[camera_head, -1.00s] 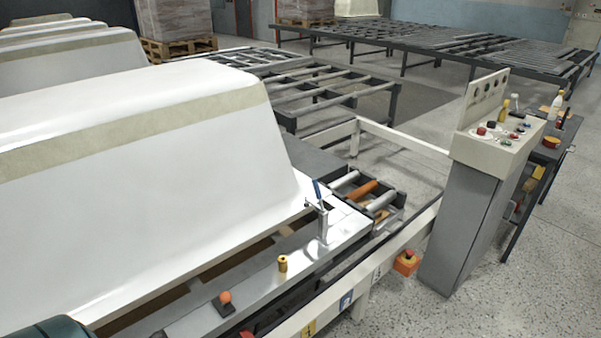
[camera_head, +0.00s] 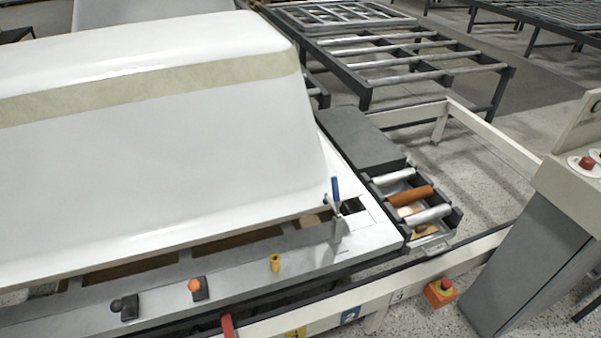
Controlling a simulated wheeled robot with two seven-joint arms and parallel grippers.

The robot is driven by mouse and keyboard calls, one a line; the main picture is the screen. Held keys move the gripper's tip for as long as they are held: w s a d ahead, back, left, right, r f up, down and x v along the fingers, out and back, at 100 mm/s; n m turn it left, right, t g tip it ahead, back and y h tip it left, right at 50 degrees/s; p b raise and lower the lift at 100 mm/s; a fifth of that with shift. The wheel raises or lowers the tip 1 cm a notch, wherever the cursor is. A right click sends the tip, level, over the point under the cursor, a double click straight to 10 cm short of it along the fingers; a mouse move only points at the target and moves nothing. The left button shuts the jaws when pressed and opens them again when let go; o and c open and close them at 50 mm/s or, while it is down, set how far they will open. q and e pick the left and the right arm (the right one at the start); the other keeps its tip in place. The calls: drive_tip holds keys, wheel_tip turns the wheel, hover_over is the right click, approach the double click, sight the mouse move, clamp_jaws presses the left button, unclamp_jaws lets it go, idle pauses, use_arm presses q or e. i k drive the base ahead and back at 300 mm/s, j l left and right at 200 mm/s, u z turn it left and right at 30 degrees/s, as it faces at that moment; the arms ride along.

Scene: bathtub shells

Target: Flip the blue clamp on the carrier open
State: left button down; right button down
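The blue clamp (camera_head: 335,189) stands on the carrier's (camera_head: 290,252) metal top near its right end, close to the lower right corner of the white bathtub shell (camera_head: 160,165). Its blue handle points upward, and its metal body sits below on the plate. Whether its arm presses on the shell's rim is too small to tell. Neither of my grippers shows in the head view.
An orange knob (camera_head: 194,285), a black knob (camera_head: 124,305) and a yellow fitting (camera_head: 275,262) sit along the carrier's front. A roller tray (camera_head: 415,205) is right of the clamp. The control cabinet (camera_head: 530,240) stands at right, near an orange floor-side button box (camera_head: 440,291).

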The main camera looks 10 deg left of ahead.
sight(327, 200)
drive_tip(key=i+l+u, duration=0.2)
drive_tip(key=l+u, duration=0.15)
drive_tip(key=i+l+u, duration=0.1)
drive_tip(key=l+u, duration=0.6)
drive_tip(key=l, duration=0.15)
drive_tip(key=i+l+u, duration=0.1)
drive_tip(key=l+u, duration=0.25)
drive_tip(key=l, duration=0.15)
